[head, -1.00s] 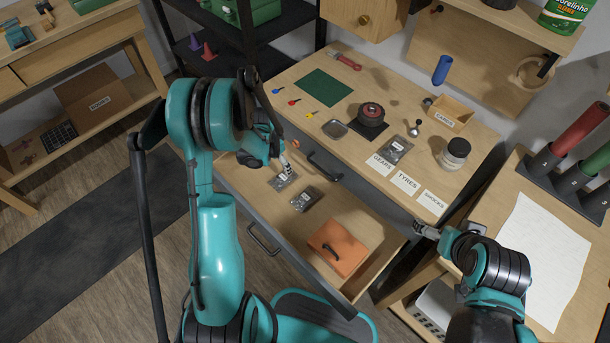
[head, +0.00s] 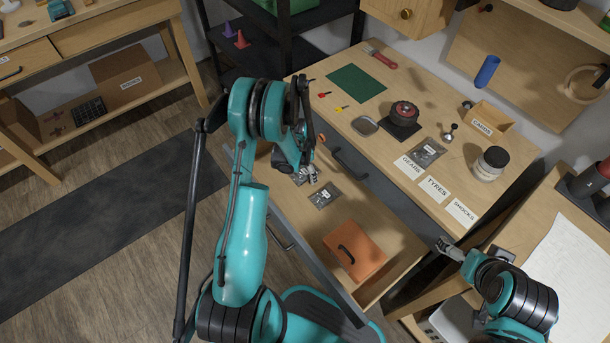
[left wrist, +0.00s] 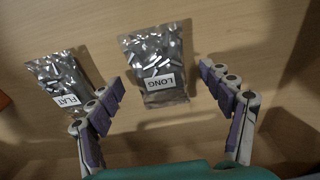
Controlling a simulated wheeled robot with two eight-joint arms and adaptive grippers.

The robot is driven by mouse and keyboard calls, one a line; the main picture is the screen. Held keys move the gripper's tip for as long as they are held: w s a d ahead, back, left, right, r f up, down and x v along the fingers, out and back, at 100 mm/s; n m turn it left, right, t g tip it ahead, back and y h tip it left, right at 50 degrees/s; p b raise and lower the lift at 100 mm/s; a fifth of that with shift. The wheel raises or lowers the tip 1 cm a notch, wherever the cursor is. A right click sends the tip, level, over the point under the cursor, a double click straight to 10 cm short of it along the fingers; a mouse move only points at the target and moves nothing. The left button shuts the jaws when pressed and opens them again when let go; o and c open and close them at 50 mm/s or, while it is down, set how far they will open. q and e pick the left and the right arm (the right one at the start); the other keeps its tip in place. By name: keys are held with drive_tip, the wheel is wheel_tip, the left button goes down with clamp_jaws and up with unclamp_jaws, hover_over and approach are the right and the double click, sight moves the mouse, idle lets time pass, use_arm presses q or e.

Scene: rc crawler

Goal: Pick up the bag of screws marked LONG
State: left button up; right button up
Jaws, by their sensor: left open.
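The LONG bag of screws (left wrist: 155,62), clear plastic with a white label, lies flat in the open wooden drawer. In the head view the LONG bag (head: 299,178) is partly hidden by my left gripper (head: 309,173). In the left wrist view my left gripper (left wrist: 163,79) is open, with its fingertips either side of the bag's label end and nothing held. I cannot tell its height above the drawer floor. A FLAT bag (left wrist: 62,80) lies beside it, outside the fingers; it also shows in the head view (head: 324,196). My right gripper (head: 449,248) is by the bench's right corner, its jaws unclear.
An orange box with a dark handle (head: 355,250) sits in the drawer's (head: 311,228) near right part. Another bag (head: 427,153) lies on the bench above, by the GEARS, TYRES and SHOCKS labels (head: 435,188). The drawer front and the bench edge flank the left arm.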

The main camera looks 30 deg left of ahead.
use_arm(q)
drive_tip(key=c, duration=1.2)
drive_tip(key=shift+c, duration=0.3)
drive_tip(key=shift+r, duration=0.15)
